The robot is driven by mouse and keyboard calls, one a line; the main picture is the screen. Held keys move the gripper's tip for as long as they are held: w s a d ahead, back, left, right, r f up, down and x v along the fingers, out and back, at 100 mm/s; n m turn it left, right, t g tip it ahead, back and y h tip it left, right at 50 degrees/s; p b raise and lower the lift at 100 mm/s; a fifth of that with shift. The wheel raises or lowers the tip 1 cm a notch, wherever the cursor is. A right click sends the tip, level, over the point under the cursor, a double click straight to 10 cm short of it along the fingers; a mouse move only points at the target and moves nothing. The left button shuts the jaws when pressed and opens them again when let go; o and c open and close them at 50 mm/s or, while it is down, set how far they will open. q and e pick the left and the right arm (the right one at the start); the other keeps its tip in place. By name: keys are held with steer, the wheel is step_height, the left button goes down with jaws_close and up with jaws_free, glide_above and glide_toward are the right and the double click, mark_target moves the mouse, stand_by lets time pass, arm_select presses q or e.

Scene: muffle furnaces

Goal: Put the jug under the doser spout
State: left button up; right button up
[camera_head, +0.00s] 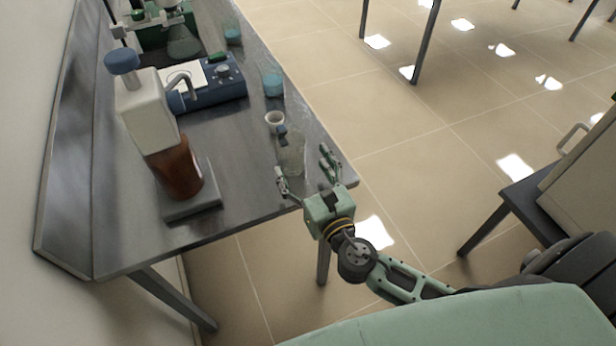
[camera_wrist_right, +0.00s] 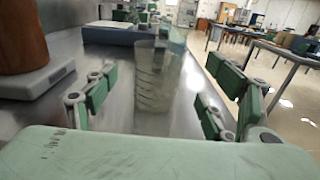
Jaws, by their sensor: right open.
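The clear jug (camera_head: 292,158) stands upright near the right edge of the steel bench. Its graduation marks show in the right wrist view (camera_wrist_right: 153,88). The doser (camera_head: 148,115) has a white body, a blue cap and a brown bottle below. Its grey spout (camera_head: 181,79) curves out on the right side. The jug stands apart from it. My right gripper (camera_head: 305,164) is open at the bench edge, its fingers spread at either side of the jug's near end. In the right wrist view the jug is between the spread fingers (camera_wrist_right: 160,95), without visible contact. My left gripper is not seen.
A grey plate (camera_head: 192,206) lies under the brown bottle. Bare bench (camera_head: 240,185) lies between doser and jug.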

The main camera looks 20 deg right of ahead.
steer(key=shift+s, duration=1.45)
steer(key=shift+d, duration=0.1)
